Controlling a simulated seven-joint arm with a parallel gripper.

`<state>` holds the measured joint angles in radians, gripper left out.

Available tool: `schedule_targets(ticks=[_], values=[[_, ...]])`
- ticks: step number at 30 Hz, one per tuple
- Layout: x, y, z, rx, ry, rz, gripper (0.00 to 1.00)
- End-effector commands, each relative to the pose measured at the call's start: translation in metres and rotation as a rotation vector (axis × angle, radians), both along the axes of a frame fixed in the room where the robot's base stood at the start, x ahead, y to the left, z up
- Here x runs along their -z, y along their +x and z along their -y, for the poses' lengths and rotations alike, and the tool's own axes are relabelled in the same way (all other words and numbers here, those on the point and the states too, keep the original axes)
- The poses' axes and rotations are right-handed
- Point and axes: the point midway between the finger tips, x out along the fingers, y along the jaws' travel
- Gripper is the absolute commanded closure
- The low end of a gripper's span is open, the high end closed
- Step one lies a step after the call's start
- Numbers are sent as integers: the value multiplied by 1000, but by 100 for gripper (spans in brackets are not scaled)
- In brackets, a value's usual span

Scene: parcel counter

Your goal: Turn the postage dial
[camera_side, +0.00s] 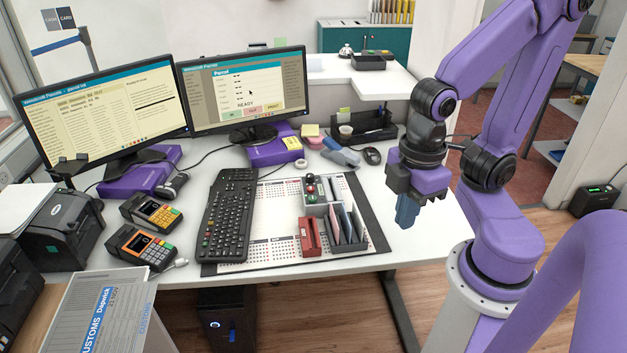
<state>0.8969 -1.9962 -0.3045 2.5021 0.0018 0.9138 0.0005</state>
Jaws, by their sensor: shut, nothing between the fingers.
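I cannot make out a postage dial with certainty in the side view. My gripper (407,212) points down above the right front part of the counter (440,226). Its fingers are shut with nothing between them. It is to the right of the desk mat and apart from the objects there. A dark machine (68,228) stands at the left edge of the counter; no dial can be told on it.
A keyboard (228,216), a grey organiser (318,210) with stamps and envelopes, and a red holder (309,238) lie on the mat (270,206). Two card terminals (150,212) are on the left. Two monitors (247,92) stand behind. A mouse (372,156) and black tray (362,129) are near my gripper.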

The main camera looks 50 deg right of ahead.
Motion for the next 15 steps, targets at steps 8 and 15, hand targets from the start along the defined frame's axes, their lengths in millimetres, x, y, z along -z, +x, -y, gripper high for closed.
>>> schedule_targets(ticks=[8, 15], values=[[0, 0, 0, 0, 0, 0, 100], [0, 0, 0, 2, 0, 0, 80]])
